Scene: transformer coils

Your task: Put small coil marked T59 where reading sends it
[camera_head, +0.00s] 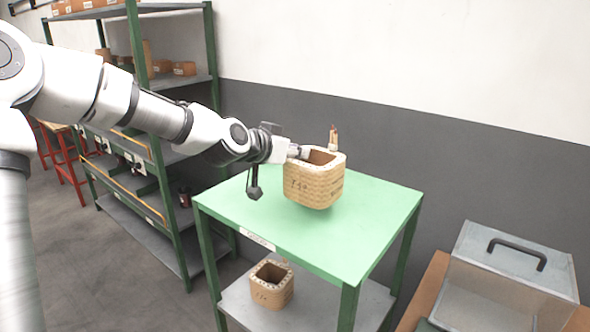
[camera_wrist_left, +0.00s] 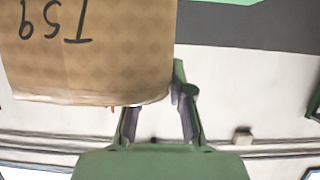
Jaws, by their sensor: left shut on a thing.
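A tan, woven-looking coil (camera_head: 313,185) with a square, rounded hollow body is at the green-topped table (camera_head: 260,222). In the left wrist view the coil (camera_wrist_left: 95,65) shows the mark T59 upside down. My left gripper (camera_head: 302,151) is shut on the coil's upper rim at its left side. In the left wrist view its fingers (camera_wrist_left: 157,112) reach up to the coil's edge. The coil is upright; I cannot tell if its base touches the tabletop. A lead with a reddish tip stands up from its back rim. My right gripper is not in view.
A similar coil (camera_head: 272,287) sits on the table's grey lower shelf (camera_head: 340,306). A label (camera_head: 258,240) is on the table's front edge. A green-framed rack (camera_head: 178,215) stands left, and a clear-sided box with a handle (camera_head: 513,265) right. The tabletop around the coil is clear.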

